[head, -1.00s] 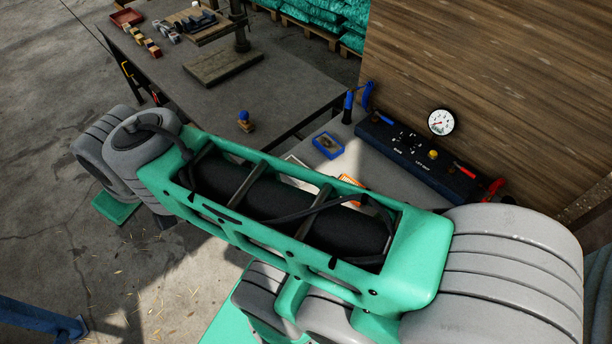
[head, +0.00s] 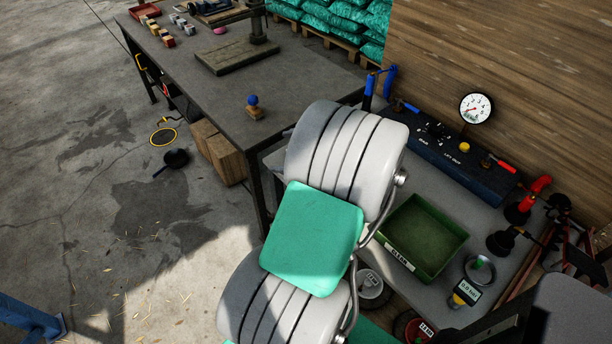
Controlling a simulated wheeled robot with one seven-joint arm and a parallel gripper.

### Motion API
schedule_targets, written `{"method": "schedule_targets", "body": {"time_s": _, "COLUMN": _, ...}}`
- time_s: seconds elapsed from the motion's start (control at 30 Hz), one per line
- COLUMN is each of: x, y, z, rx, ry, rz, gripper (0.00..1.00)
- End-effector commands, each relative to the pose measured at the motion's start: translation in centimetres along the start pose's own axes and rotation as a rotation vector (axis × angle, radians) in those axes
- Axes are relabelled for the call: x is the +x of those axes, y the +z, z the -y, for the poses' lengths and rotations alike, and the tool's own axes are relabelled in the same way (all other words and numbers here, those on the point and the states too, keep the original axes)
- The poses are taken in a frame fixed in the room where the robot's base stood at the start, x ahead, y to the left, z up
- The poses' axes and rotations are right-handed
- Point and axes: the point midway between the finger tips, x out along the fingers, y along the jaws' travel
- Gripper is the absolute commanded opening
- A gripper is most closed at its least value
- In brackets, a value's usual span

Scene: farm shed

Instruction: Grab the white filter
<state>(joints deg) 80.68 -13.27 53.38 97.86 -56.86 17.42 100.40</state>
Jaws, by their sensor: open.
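A round whitish thing (head: 371,287) with a small label sits low in the head view, right beside my arm and below the green tray. My arm covers part of it. It may be the white filter, but I cannot tell for sure. My gripper is out of view; only grey and green links of my arm show, across the middle and bottom of the picture.
A green tray (head: 427,235) lies on the grey bench (head: 365,197). A red round thing (head: 412,328) and a device with a display (head: 465,293) are near it. A control panel (head: 436,151) with a gauge (head: 475,108) stands behind. A dark workbench (head: 215,100) is left.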

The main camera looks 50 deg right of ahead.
Motion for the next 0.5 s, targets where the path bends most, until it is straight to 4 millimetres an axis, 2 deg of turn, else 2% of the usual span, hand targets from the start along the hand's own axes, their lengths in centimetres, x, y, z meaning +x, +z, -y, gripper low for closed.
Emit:
{"method": "schedule_targets", "body": {"time_s": 0.03, "x": 0.0, "y": -4.9, "z": 0.1, "rx": 0.189, "ry": -0.077, "rz": 0.037, "gripper": 0.85}}
{"method": "schedule_targets", "body": {"time_s": 0.1, "x": -1.3, "y": -8.1, "z": 0.9, "rx": 0.392, "ry": -0.158, "rz": 0.099, "gripper": 0.85}}
{"method": "schedule_targets", "body": {"time_s": 0.17, "x": -2.2, "y": -9.7, "z": 1.2, "rx": 0.509, "ry": -0.204, "rz": 0.143, "gripper": 0.85}}
{"method": "schedule_targets", "body": {"time_s": 0.27, "x": -2.8, "y": -10.8, "z": 1.6, "rx": 0.603, "ry": -0.239, "rz": 0.182, "gripper": 0.85}}
{"method": "schedule_targets", "body": {"time_s": 0.5, "x": 0.1, "y": -10.3, "z": 2.6, "rx": 0.612, "ry": -0.239, "rz": 0.187, "gripper": 0.85}}
